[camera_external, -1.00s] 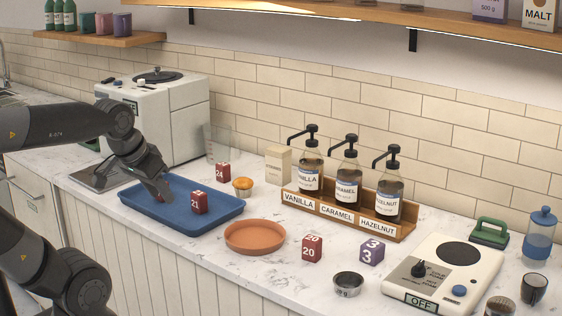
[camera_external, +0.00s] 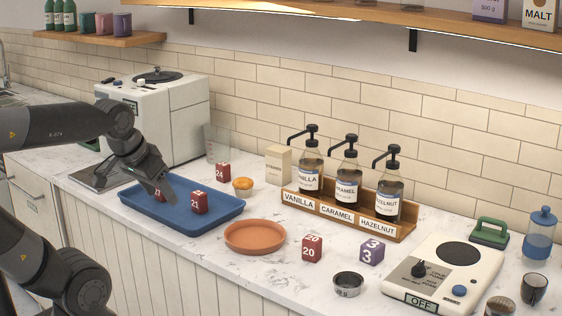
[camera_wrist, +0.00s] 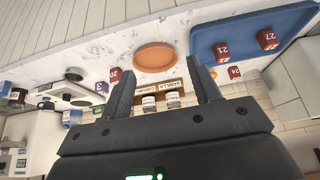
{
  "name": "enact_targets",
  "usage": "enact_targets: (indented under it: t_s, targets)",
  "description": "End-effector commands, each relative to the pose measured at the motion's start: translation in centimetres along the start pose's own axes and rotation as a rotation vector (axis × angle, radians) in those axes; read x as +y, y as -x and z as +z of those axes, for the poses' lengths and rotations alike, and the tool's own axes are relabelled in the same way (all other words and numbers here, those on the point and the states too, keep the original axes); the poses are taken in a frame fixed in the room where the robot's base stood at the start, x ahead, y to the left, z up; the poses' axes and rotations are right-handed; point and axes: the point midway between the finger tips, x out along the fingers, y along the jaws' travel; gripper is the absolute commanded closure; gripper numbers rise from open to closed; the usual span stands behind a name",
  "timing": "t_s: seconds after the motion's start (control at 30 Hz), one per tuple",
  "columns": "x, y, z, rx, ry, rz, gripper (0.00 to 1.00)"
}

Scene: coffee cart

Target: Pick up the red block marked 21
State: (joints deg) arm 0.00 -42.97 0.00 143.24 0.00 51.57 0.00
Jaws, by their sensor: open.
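The red block marked 21 (camera_external: 199,203) sits on the right part of the blue tray (camera_external: 222,224). It also shows in the wrist view (camera_wrist: 222,49). Another red block (camera_external: 160,194), which reads 27 in the wrist view (camera_wrist: 267,40), stands on the same tray to the left, partly hidden by my gripper in the external view. My gripper (camera_external: 168,192) is over the tray, left of the block marked 21 and close to the block marked 27. In the wrist view my gripper (camera_wrist: 163,78) has its two fingers apart with no block between them.
A red block marked 24 (camera_external: 223,172) and a muffin (camera_external: 243,184) stand behind the tray. An orange plate (camera_external: 255,237) lies right of it. Further right are a red block marked 20 (camera_external: 312,249), a purple block (camera_external: 372,250) and a syrup rack (camera_external: 340,220).

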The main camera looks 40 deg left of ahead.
Motion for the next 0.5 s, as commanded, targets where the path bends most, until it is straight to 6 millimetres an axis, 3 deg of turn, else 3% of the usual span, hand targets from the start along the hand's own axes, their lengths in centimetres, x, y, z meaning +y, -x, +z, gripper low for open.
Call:
enact_targets:
  t_s: [0.33,0.5]
  targets:
    - [-0.1,-0.1,-0.3,-0.003,0.0,-0.001,0.38]
    - [-1.0,-1.0,-2.9,-0.031,-0.006,-0.008,0.38]
